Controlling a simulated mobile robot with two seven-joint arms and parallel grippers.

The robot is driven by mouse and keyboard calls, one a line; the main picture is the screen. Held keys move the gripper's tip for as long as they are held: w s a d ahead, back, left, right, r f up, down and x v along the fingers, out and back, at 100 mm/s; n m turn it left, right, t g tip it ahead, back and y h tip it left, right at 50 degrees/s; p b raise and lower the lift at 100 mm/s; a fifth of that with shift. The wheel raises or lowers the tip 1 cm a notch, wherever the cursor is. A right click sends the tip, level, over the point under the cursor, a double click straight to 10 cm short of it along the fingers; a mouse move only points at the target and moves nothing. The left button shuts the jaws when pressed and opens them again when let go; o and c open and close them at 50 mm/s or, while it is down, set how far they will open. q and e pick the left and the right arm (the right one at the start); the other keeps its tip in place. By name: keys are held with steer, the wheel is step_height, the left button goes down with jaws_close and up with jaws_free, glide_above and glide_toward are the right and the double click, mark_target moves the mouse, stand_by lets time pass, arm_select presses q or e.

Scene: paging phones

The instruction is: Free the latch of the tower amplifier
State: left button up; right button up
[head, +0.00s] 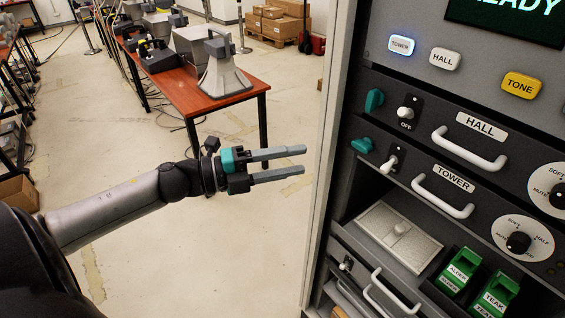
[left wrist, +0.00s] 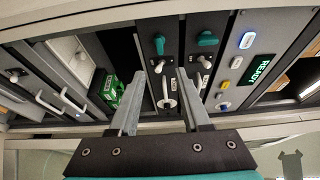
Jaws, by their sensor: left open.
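The tower amplifier (head: 420,185) is a dark rack unit with a "TOWER" label and a white handle. Its latch (head: 362,145) is a teal knob at the unit's left end, lying roughly sideways; the latch also shows in the left wrist view (left wrist: 158,43), beyond the fingertips. A toggle switch (head: 389,165) sits beside it, lever slanting down. My left gripper (head: 303,159) is open and empty, with its fingers pointing at the rack. It is left of the latch and apart from it. My right gripper is not in view.
The hall amplifier (head: 470,125) is just above, with its own teal latch (head: 374,101) standing upright. Below are a grey panel (head: 400,236) and green "ALDER" and "TEAK" blocks. The rack's pale side edge (head: 322,150) stands near my fingertips. A table (head: 190,95) with horns is behind.

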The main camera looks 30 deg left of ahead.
arm_select(q)
steer(key=shift+s+a, duration=0.45)
steer(key=shift+s, duration=0.05)
stand_by(0.3)
